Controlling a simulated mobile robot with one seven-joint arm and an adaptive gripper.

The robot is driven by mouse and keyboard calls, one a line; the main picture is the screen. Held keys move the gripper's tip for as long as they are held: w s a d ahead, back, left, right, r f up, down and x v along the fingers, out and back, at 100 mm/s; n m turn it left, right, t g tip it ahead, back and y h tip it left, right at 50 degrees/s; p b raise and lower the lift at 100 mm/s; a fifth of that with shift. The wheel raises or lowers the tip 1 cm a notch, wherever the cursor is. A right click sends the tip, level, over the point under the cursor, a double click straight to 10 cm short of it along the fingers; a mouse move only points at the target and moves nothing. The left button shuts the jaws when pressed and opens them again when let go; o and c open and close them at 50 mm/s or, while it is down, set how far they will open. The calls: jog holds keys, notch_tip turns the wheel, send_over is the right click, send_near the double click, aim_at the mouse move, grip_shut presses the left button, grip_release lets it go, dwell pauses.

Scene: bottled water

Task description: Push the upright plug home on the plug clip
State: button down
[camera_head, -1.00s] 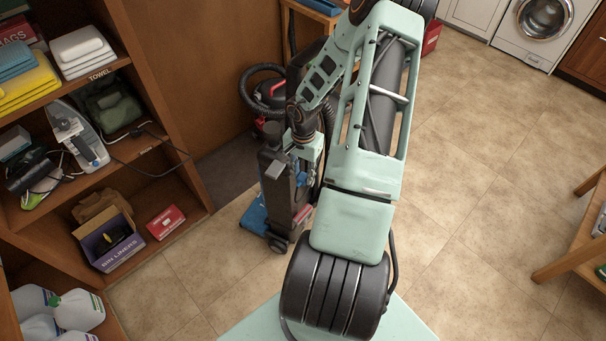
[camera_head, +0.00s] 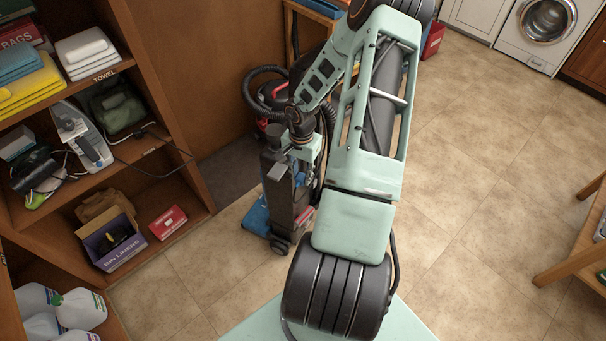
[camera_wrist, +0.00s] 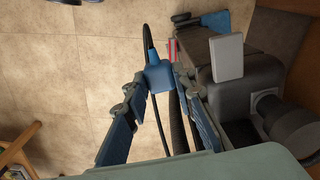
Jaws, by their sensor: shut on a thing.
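The blue plug (camera_wrist: 158,75) is between the fingertips of my gripper (camera_wrist: 159,81) in the wrist view, and the fingers are shut on it. Its dark cord (camera_wrist: 148,35) runs up from the plug, and a thin length also curves down below it. The upright (camera_wrist: 228,95) is a dark grey vacuum cleaner just right of my right finger. It also shows in the head view (camera_head: 284,190), standing left of my arm. I cannot make out the plug clip, or whether the plug touches it. In the head view the plug cannot be made out.
A pale grey flat piece (camera_wrist: 227,57) stands out by the upright, near my right finger. Behind the upright is a red and black vacuum with a black hose (camera_head: 262,95). A wooden shelf unit (camera_head: 185,150) stands at left. Open tiled floor (camera_head: 475,200) lies right.

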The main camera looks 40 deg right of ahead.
jog(key=p, duration=0.4)
send_over(276, 172)
jog(key=shift+a, duration=0.1)
dwell(4.0)
jog(key=shift+f+p, duration=0.55)
jog(key=shift+p, duration=0.2)
dwell(1.5)
jog(key=c, duration=1.5)
grip_release()
jog(key=shift+c, duration=0.2)
